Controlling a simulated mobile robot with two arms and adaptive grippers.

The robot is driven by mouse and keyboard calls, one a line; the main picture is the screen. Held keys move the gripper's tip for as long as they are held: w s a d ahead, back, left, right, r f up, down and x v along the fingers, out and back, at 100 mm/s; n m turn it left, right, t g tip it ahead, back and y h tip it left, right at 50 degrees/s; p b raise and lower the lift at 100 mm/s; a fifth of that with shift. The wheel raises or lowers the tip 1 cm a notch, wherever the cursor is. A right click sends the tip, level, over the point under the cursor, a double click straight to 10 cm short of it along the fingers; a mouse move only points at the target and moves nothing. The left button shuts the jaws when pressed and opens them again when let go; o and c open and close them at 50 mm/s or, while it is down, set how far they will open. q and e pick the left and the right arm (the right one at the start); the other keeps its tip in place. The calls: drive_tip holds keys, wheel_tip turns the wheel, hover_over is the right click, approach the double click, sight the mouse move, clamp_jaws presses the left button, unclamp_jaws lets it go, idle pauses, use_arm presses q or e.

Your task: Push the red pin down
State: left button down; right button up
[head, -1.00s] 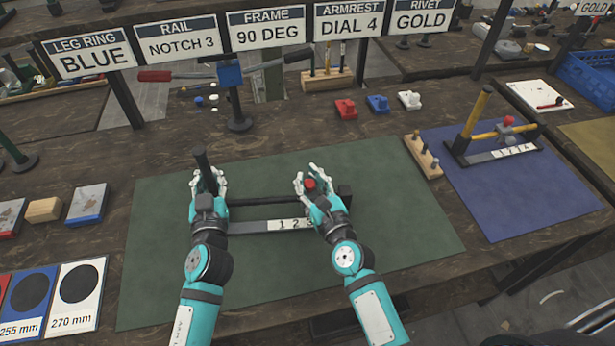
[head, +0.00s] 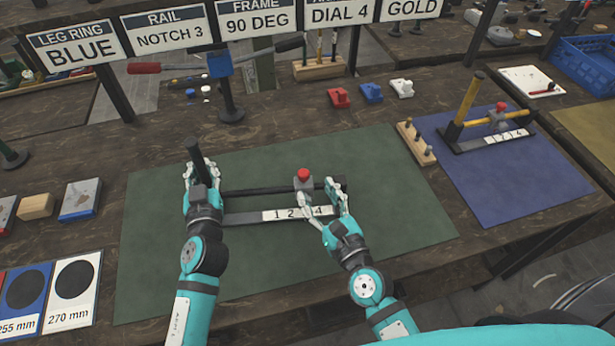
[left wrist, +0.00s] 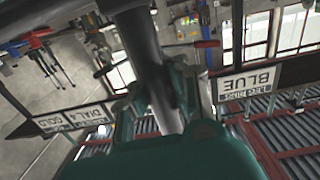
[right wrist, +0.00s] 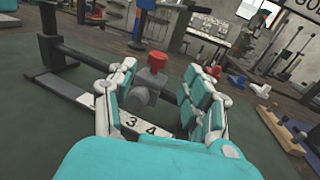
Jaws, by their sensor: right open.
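The red pin (head: 303,175) stands on top of a grey slider block on the black rail of a frame on the green mat. In the right wrist view, the red pin (right wrist: 157,60) stands clear above the grey block. My right gripper (head: 319,194) is open, just in front of the block and to its right. In its wrist view, its fingers stand left and right of the block; I cannot tell if they touch it. My left gripper (head: 195,177) is shut around the frame's black upright post (head: 196,152), which also shows in the left wrist view (left wrist: 145,60).
A number strip (head: 283,213) lies along the frame's front bar. A second frame with a yellow post (head: 468,100) stands on the blue mat at right. A wooden peg block (head: 415,143) lies between the mats. The front of the green mat (head: 280,270) is clear.

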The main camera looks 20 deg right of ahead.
use_arm(q)
drive_tip(key=shift+r, duration=0.1)
use_arm(e)
drive_tip(key=s, duration=0.3)
drive_tip(key=shift+s+d, duration=0.25)
drive_tip(key=shift+d, duration=0.05)
